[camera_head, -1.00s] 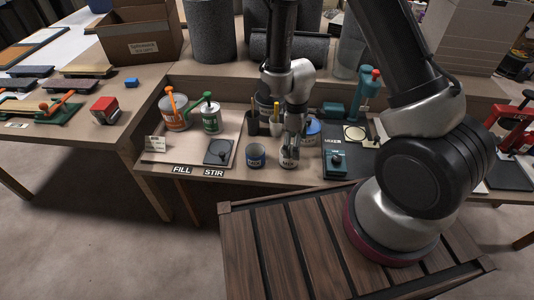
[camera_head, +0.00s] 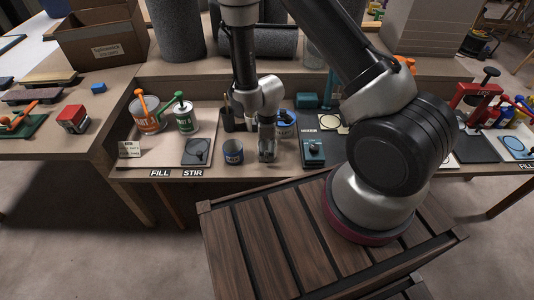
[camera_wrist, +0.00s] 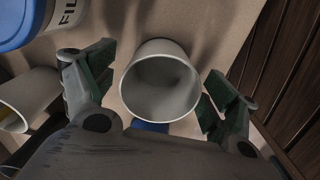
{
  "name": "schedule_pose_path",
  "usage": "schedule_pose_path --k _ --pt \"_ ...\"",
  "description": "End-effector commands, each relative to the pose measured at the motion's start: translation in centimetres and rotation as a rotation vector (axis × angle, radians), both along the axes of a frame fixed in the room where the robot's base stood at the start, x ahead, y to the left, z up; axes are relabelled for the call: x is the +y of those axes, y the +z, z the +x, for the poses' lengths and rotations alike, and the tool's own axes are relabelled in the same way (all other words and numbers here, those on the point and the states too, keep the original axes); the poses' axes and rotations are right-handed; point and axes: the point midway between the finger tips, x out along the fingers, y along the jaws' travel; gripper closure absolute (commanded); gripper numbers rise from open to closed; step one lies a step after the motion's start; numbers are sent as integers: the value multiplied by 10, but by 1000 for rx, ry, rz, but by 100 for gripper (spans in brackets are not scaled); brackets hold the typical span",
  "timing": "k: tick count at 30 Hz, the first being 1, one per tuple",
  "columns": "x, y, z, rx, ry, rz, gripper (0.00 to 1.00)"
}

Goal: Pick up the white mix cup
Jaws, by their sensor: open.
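The white mix cup (camera_wrist: 160,88) shows in the wrist view with its open mouth toward the camera, and it looks empty inside. It sits between the two spread fingers of my gripper (camera_wrist: 158,95), with a gap on both sides. In the head view my gripper (camera_head: 267,148) is low over the front of the bench and hides nearly all of the cup. My gripper is open and holds nothing.
A teal-knobbed mixer (camera_head: 313,152) is close on the right, and a dark pad (camera_head: 197,151) lies further left.

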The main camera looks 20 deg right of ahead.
Motion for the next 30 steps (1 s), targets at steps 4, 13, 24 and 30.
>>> schedule_pose_path --k 4,13,24,30 --pt "0 0 0 0 0 0 28" --pt "0 0 0 1 0 -1 64" --pt "1 15 1 -2 1 0 64" --pt "1 55 2 -5 0 2 64"
